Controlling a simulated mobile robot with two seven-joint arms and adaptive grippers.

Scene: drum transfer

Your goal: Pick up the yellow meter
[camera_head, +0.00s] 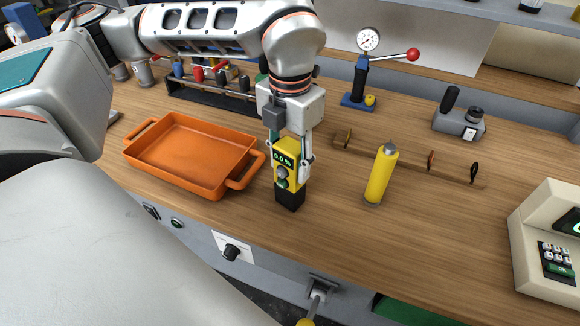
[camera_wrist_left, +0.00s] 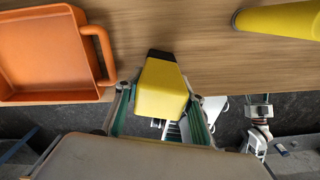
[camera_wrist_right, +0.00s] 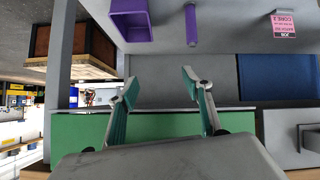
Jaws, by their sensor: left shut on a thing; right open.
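The yellow meter (camera_head: 287,152) has a display, round controls and a black lower part. It is upright at the bench's front, right of the orange tray. My left gripper (camera_head: 291,160) is shut on it from above, one finger on each side. In the left wrist view the meter (camera_wrist_left: 161,90) shows between the fingers of my left gripper (camera_wrist_left: 160,108). I cannot tell whether its base touches the bench. My right gripper (camera_wrist_right: 158,93) shows only in the right wrist view, open, with nothing between its fingers.
The orange tray (camera_head: 188,153) stands close on the left. A yellow cylinder (camera_head: 381,176) stands to the right, before a wooden hook rail (camera_head: 400,160). A blue gauge press (camera_head: 362,80) stands behind. A beige keypad device (camera_head: 530,236) is at the far right. Bench between cylinder and device is clear.

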